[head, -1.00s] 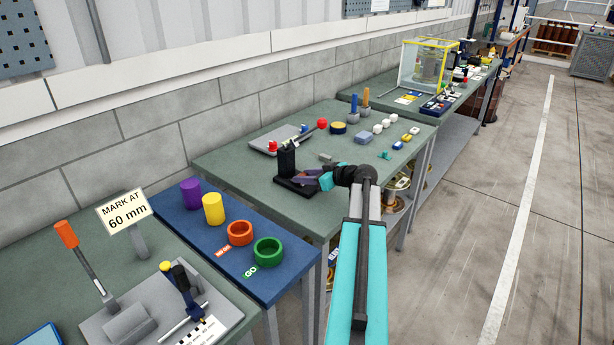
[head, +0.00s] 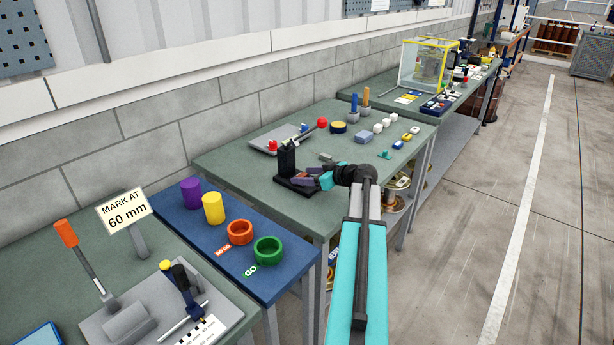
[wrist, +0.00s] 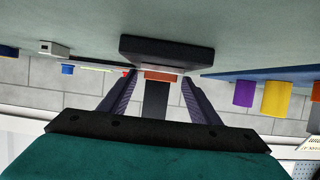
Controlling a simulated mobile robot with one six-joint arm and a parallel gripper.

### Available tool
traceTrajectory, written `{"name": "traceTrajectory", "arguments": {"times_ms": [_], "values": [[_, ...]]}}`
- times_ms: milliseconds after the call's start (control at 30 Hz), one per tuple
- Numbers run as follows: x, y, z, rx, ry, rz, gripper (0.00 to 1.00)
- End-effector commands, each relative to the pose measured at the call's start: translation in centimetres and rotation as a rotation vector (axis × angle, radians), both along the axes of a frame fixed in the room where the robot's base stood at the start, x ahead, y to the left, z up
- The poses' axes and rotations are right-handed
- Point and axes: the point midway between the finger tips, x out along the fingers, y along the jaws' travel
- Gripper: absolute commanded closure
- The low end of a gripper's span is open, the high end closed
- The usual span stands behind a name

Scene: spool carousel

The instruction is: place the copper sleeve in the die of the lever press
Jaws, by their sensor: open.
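The lever press (head: 287,160) is a black upright on a dark base, with a red-knobbed lever, near the front edge of the middle green bench. In the wrist view, which looks upside down, its dark base block (wrist: 166,51) is at top centre. The copper sleeve (wrist: 161,76) shows as a small orange-brown piece against that block, between the two purple fingers. My gripper (wrist: 158,82) is open, with a finger on each side of the sleeve and gaps between. In the head view my gripper (head: 306,177) is at the press base. The die opening is hidden.
Behind the press is a grey plate (head: 270,143) with a red knob. Blocks and pegs stand farther right on the bench. A blue board (head: 215,248) with purple and yellow cylinders and orange and green rings (head: 268,250) is at left. The floor at right is clear.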

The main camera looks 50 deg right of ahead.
Motion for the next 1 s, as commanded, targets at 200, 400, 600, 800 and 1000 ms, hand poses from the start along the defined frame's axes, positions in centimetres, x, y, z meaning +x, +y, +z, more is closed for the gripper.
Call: {"name": "traceTrajectory", "arguments": {"times_ms": [200, 400, 600, 800, 1000], "values": [[-2.1, -0.2, 0.8, -0.001, -0.001, -0.003, 0.43], [-5.0, -0.4, 2.0, -0.002, -0.001, -0.003, 0.43], [-8.0, -0.7, 3.2, -0.001, 0.000, -0.003, 0.43], [-10.2, -1.0, 4.2, -0.001, -0.001, -0.003, 0.43], [-11.1, -1.0, 4.6, 0.000, 0.000, -0.001, 0.43]]}}
